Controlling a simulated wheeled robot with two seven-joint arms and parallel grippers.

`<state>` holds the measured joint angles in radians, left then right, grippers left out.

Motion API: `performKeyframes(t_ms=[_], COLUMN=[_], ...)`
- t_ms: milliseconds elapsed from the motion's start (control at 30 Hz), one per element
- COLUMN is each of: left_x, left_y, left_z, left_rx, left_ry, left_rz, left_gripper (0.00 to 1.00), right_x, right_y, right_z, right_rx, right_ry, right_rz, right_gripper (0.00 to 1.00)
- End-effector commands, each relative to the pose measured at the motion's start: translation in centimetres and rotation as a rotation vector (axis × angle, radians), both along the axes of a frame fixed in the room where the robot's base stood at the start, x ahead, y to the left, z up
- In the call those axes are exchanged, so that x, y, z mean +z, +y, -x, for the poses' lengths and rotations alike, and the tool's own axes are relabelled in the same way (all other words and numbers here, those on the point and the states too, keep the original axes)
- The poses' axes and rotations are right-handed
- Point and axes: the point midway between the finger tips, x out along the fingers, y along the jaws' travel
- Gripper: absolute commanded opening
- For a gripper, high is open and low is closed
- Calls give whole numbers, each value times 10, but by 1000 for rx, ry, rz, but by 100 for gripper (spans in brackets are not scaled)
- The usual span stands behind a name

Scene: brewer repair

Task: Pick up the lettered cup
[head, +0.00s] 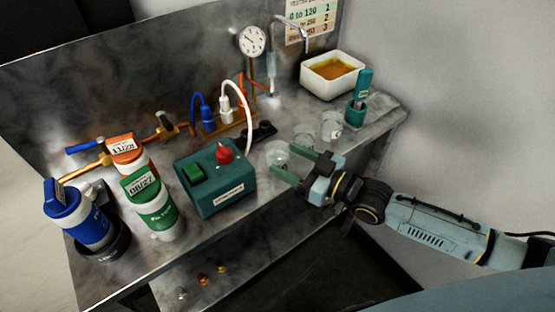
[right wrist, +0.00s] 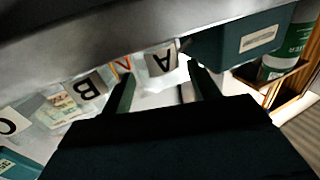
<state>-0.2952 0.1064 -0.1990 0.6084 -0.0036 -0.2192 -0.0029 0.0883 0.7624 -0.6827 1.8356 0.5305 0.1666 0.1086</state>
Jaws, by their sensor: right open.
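Three clear cups stand in a row on the metal bench: a near cup (head: 277,153), a middle cup (head: 303,135) and a far cup (head: 331,124). In the right wrist view they show upside-down letters: cup A (right wrist: 162,59), cup B (right wrist: 88,86) and cup C (right wrist: 10,122). My right gripper (head: 283,160) is open and empty, with its green fingers pointing toward the near cup. In the right wrist view, cup A lies ahead between the two fingers (right wrist: 162,84), and cup B is just outside the left one. Contact cannot be told. My left gripper is not in view.
A teal box (head: 215,180) with a red knob stands left of the near cup. Green (head: 155,205) and blue (head: 82,220) bottles stand at the front left. A white basin (head: 332,76) and a teal holder (head: 356,110) are at the back right.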

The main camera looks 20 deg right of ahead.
Motion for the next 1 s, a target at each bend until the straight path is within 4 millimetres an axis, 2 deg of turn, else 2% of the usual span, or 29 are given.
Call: performKeyframes(t_ms=[200, 500, 533, 800, 1000], left_x=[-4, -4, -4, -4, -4], left_y=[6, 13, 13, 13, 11], left_z=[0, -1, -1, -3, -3], left_rx=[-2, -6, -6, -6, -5], left_ry=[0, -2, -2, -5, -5], left_rz=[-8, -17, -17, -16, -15], left_gripper=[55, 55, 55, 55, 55], right_x=[-1, -1, -1, -1, -1], right_y=[19, 23, 23, 23, 23], right_z=[-26, -30, -30, -30, -30], right_rx=[-1, -1, -1, -1, -1], right_ry=[-2, 2, 1, 0, 0], right_rz=[-3, 1, 1, 0, 0], right_gripper=[61, 61, 59, 26, 26])
